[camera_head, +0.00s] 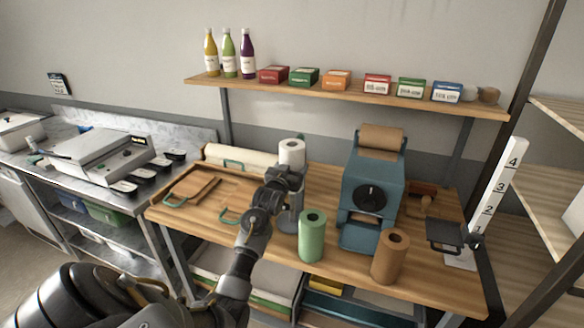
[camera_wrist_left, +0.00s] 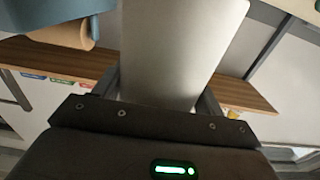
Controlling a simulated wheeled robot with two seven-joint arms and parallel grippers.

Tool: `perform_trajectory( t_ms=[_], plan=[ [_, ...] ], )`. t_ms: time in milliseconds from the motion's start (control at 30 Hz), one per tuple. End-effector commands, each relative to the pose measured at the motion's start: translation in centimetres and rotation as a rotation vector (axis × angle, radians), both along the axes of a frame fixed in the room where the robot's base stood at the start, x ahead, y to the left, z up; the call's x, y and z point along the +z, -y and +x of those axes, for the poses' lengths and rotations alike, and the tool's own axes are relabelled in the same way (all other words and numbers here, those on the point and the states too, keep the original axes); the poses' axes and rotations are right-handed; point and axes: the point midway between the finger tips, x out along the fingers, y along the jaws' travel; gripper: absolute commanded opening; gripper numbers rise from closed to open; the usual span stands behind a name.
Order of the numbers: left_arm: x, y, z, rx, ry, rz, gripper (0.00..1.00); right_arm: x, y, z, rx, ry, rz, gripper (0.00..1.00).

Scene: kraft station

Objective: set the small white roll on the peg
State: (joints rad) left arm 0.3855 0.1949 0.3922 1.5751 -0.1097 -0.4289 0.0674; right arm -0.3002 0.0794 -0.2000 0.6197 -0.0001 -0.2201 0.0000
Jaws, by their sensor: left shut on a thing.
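In the left wrist view the white roll (camera_wrist_left: 182,50) fills the space between the two dark fingers (camera_wrist_left: 160,92). A grey cylinder (camera_head: 289,221) shows below the gripper, partly hidden by my arm. I cannot make out the peg; it may be hidden. My right gripper is not in view.
A green roll (camera_head: 312,240) and a brown roll (camera_head: 390,258) stand near the table's front edge. A blue machine (camera_head: 368,185) with a brown roll on top stands to the right. A wooden tray (camera_head: 163,211) lies left. A shelf (camera_head: 340,97) with bottles and boxes hangs above.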

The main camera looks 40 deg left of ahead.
Motion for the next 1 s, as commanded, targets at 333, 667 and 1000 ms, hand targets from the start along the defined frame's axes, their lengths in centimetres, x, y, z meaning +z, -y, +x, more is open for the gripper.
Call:
perform_trajectory(
  t_ms=[333, 667, 1000],
  plan=[
    [-2.2, 0.0, 0.0, 0.0, 0.002, 0.001, 0.33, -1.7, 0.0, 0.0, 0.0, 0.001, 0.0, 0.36],
    [-4.3, 0.0, 0.0, 0.0, 0.002, 0.001, 0.33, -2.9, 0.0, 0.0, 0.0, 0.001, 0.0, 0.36],
    [-6.4, 0.0, 0.0, 0.0, 0.003, 0.001, 0.33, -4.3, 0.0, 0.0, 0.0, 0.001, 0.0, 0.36]
  ],
)
